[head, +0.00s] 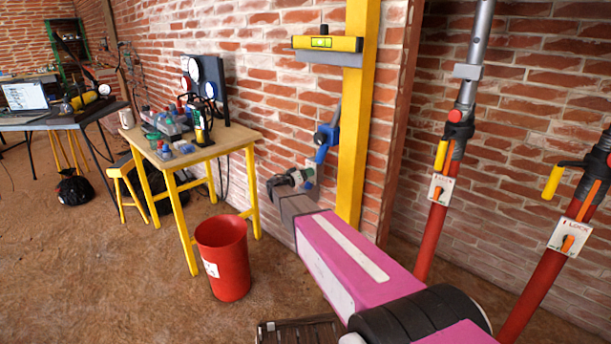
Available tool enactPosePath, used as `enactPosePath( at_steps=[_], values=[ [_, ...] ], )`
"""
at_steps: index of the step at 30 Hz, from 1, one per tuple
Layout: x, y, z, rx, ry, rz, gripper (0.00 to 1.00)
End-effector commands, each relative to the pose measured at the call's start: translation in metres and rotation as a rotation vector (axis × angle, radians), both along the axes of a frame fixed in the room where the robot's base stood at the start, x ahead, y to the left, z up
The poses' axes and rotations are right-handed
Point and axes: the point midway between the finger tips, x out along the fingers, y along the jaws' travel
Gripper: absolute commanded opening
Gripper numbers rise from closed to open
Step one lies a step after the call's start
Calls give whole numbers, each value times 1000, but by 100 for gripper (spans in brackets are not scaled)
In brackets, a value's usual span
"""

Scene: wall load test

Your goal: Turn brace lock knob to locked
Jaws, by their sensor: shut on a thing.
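Two red braces stand at the right in the head view. The nearer-left brace (427,235) has a white plate with an orange lock knob (438,192). The far-right brace (534,291) has a white plate marked LOCK with an orange knob (568,243). Both orange knobs stand close to upright, slightly tilted. My gripper (311,173) is left of both braces, apart from their knobs, beside a yellow post (359,110). It is shut just below a blue clamp (327,135), apparently on its blue lever (321,154). The wrist hides part of the contact.
A spirit level (328,43) sits on a bracket on the post. A red bucket (223,262) stands on the floor before a yellow-legged table (245,137) with bottles and gauges. A brick wall (515,130) runs behind the braces. Open dirt floor lies at lower left.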

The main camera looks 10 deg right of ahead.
Motion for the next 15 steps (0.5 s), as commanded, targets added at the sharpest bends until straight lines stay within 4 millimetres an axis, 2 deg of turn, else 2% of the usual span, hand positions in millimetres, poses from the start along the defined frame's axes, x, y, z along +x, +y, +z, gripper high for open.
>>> enactPosePath(
  at_steps=[15],
  values=[
    [1, 1, -2, -287, 397, 0, 32]
  ],
)
